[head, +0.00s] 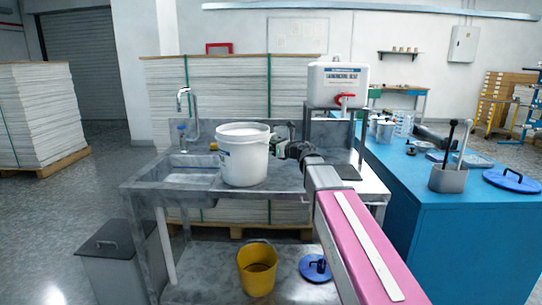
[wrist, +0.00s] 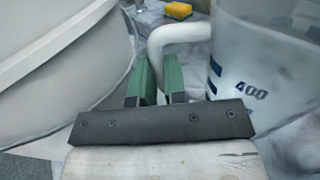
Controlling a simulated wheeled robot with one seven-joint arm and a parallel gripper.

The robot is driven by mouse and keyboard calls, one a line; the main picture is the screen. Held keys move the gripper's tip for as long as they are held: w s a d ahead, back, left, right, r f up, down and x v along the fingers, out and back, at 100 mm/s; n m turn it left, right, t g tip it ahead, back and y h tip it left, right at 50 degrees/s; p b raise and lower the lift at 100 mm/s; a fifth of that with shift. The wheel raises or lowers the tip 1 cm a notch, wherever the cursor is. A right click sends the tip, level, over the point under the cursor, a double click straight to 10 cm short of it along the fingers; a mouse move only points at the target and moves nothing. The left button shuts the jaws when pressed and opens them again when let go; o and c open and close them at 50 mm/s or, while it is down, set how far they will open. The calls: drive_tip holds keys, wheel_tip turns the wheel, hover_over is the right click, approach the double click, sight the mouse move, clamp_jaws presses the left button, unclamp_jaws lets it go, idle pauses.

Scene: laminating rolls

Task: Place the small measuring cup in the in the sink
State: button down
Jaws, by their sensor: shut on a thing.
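The measuring cup (wrist: 268,65) is translucent with blue marks and a "400", at the right of the wrist view. Its white handle (wrist: 178,36) runs to the green fingers of my gripper (wrist: 155,82), which are shut on it. In the head view my gripper (head: 283,149) is just right of a large white bucket (head: 245,165), over the steel counter; I cannot make out the cup there. The sink (head: 190,172) is a steel basin left of the bucket, which partly hides it.
The bucket (wrist: 50,60) stands close at the left of the wrist view. A yellow sponge (wrist: 178,10) lies beyond the fingers. A tap (head: 184,97) rises behind the sink. A white tank (head: 338,85) stands at the back right. A blue table (head: 440,215) is on the right.

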drive_tip(key=shift+f, duration=2.1)
drive_tip(key=shift+f, duration=0.15)
drive_tip(key=c, duration=1.2)
unclamp_jaws()
drive_tip(key=shift+o, duration=0.2)
